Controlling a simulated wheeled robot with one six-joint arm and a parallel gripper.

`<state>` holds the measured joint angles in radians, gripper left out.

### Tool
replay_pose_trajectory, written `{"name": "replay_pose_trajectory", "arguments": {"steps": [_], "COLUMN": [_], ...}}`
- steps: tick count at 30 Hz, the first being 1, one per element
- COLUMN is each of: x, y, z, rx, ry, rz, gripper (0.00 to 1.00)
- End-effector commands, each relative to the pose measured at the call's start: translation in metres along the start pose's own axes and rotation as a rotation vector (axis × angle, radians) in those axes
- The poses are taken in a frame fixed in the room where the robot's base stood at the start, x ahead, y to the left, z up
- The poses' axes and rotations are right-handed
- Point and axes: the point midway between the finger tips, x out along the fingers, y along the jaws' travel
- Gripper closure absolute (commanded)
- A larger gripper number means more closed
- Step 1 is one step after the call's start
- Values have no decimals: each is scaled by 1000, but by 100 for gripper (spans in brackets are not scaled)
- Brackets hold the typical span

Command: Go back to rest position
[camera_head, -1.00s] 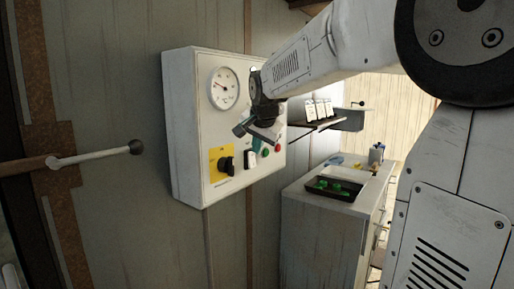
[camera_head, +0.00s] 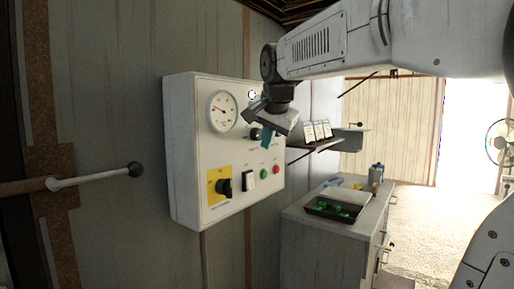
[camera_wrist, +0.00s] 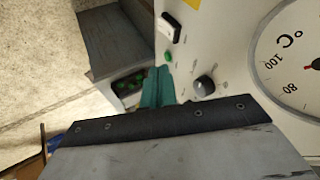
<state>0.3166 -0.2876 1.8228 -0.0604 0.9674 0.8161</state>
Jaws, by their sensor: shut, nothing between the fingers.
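My gripper (camera_head: 268,137) is in front of the upper right part of a white control panel on the wall. Its teal fingers are together and hold nothing. In the wrist view the fingers (camera_wrist: 157,88) show beside a dark knob (camera_wrist: 204,86), and I cannot tell whether they touch the panel. The control panel (camera_head: 190,150) has a round gauge (camera_head: 222,111), a yellow plate with a black rotary switch (camera_head: 224,186), a white rocker switch (camera_head: 249,179), a green button (camera_head: 263,174) and a red button (camera_head: 276,169). The gauge (camera_wrist: 295,60) also shows in the wrist view.
A cabinet (camera_head: 325,245) at the right bears a black tray (camera_head: 335,213) with green items. A shelf (camera_head: 322,145) holds several white devices.

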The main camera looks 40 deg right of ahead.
Motion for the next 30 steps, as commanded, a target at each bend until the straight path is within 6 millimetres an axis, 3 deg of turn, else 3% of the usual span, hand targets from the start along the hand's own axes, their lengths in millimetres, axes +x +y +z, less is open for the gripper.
{"name": "replay_pose_trajectory", "arguments": {"steps": [14, 19, 23, 30], "x": [0, 3, 24, 27], "y": [1, 6, 42, 132], "z": [-1, 4, 50, 196], "rx": [1, -88, -282, -740], "ry": [0, -19, -136, -416], "rz": [1, 18, 87, 120], "gripper": [100, 100, 100, 100]}}
